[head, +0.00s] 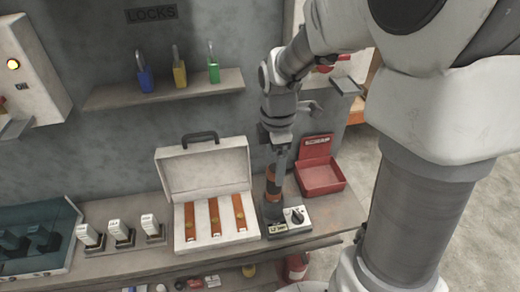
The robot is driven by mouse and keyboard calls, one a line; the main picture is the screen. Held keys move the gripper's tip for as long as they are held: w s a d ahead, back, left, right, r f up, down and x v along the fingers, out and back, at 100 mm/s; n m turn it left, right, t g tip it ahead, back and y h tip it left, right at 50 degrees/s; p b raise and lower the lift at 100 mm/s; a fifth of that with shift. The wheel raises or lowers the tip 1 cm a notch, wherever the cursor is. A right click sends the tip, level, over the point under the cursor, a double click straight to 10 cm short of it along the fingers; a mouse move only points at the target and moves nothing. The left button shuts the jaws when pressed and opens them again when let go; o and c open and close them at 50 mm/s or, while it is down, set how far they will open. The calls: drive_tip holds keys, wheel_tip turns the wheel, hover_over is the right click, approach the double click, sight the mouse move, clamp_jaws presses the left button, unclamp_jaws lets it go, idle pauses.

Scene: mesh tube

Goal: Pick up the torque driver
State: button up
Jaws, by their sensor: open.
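What looks like the torque driver (273,185) stands upright on the shelf at the centre right. It is a dark grey tool with a brown-orange band. Its lower end sits at a small grey station (291,222) with a black knob and a small display. My gripper (279,143) points down directly above the driver, at its upper end. The jaws are open, but the fingers are small and dark here. I cannot tell whether they touch the driver or are around it.
An open white case (207,163) with orange-brown strips stands close left of the driver. A red bin (320,176) stands close right. Several white devices (121,233) stand further left. Padlocks (180,73) sit on an upper wall shelf (165,90). Items lie on a lower shelf.

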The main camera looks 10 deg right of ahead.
sight(274, 192)
wheel_tip(274, 192, down, 7)
drive_tip(key=shift+f+b, duration=0.2)
drive_tip(key=shift+b, duration=0.25)
drive_tip(key=shift+c, duration=0.3)
drive_tip(key=shift+w+r, duration=0.1)
clamp_jaws()
